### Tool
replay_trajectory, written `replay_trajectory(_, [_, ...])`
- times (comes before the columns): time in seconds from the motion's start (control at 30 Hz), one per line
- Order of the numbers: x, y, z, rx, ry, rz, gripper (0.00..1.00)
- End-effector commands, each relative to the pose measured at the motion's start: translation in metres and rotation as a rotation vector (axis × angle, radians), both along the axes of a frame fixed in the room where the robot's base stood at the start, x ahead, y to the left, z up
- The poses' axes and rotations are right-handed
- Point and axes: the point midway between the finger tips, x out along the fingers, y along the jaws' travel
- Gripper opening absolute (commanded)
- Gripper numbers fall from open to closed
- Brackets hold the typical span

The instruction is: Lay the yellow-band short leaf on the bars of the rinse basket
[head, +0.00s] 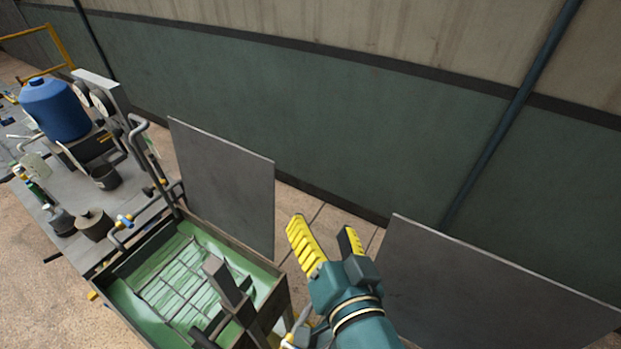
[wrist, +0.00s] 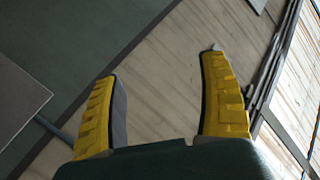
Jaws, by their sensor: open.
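My gripper (head: 322,226) is open, its two yellow-padded fingers apart, to the right of the green tank. The rinse basket (head: 176,292) shows as a grid of thin dark bars inside the tank, over pale green liquid. I cannot make out a yellow-band short leaf in either view.
The green-walled tank (head: 278,305) has dark grey blocks and bars (head: 222,281) across its right part. Grey panels (head: 225,185) (head: 470,290) stand behind and to the right. A cluttered bench (head: 130,195) with a blue container (head: 55,108) is at left.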

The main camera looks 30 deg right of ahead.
Motion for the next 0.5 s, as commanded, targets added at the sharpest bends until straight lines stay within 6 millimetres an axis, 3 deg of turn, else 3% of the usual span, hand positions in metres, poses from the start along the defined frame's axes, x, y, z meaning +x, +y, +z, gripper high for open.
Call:
replay_trajectory(0.03, [0.002,0.023,0.049,-0.145,-0.117,0.062,0.76])
replay_trajectory(0.1, [-0.004,0.049,0.105,-0.338,-0.261,0.108,0.76])
replay_trajectory(0.2, [-0.019,0.072,0.157,-0.526,-0.406,0.119,0.76])
replay_trajectory(0.3, [-0.029,0.082,0.179,-0.611,-0.470,0.112,0.76])
replay_trajectory(0.5, [-0.030,0.082,0.181,-0.625,-0.476,0.110,0.76])
